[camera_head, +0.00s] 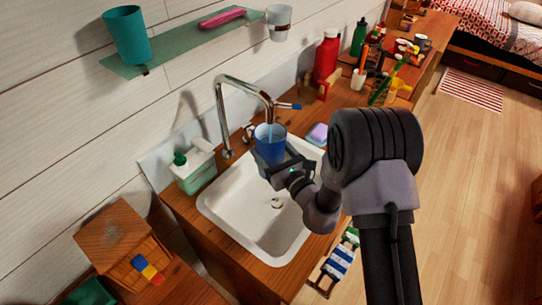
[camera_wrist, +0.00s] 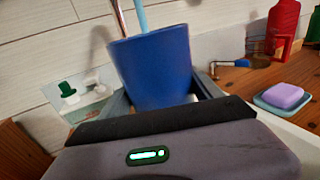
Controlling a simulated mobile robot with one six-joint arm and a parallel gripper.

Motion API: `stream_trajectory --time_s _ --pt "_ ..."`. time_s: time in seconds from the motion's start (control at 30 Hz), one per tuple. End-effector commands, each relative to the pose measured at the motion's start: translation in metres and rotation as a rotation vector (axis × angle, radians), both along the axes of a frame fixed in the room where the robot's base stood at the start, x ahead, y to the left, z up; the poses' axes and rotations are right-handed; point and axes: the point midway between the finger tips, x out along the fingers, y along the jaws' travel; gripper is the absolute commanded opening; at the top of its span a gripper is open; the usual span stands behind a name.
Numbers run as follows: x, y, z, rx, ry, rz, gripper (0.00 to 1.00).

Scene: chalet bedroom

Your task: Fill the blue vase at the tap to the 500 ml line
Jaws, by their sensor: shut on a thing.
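The blue vase (camera_head: 269,142) is upright under the spout of the tap (camera_head: 244,98), over the sink (camera_head: 276,222). My gripper (camera_head: 275,165) is shut around the vase and holds it above the basin. In the wrist view the vase (camera_wrist: 155,68) stands between the fingers, and a light blue stream of water (camera_wrist: 141,17) runs down into its mouth. The water level and any 500 ml line are not visible from these angles.
A soap dispenser (camera_head: 194,167) stands left of the sink. A purple soap on a dish (camera_head: 317,134) lies to its right. A red bottle (camera_head: 326,58) and several small items crowd the counter behind. A shelf (camera_head: 180,45) with a teal cup hangs above.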

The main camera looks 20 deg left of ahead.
Motion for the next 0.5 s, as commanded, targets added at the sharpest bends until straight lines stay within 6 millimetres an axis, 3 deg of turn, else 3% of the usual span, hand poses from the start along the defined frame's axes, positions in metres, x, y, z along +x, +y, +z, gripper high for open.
stream_trajectory --time_s 0.37,0.5 --pt "0.001 0.000 0.001 0.002 -0.002 -0.001 0.15" --pt "-0.004 -0.014 -0.001 0.003 -0.001 -0.004 0.15"
